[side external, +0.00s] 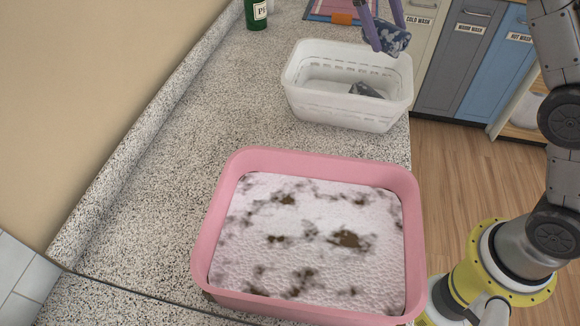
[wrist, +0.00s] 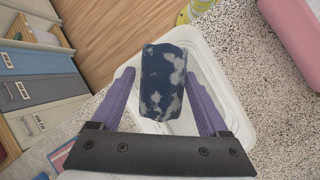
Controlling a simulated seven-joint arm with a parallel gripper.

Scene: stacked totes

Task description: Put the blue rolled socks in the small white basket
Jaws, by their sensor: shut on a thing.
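The blue rolled socks (wrist: 162,82), dark blue with pale patches, are held between the two purple fingers of my gripper (wrist: 162,100) in the wrist view. In the side view the socks (side external: 388,40) hang between the fingers of my gripper (side external: 381,36), above the back right part of the small white basket (side external: 345,113). The basket stands on the counter, and its wall also shows in the wrist view (wrist: 238,120). A dark grey patterned item (side external: 366,90) lies inside the basket. The basket floor below the socks is partly hidden in the wrist view.
A pink tote (side external: 300,162) with a mottled white and brown surface inside stands in front of the basket. A green bottle (side external: 256,14) and an orange item (side external: 342,18) are at the back. Labelled cabinets (side external: 462,45) stand right of the counter. The counter left of the basket is clear.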

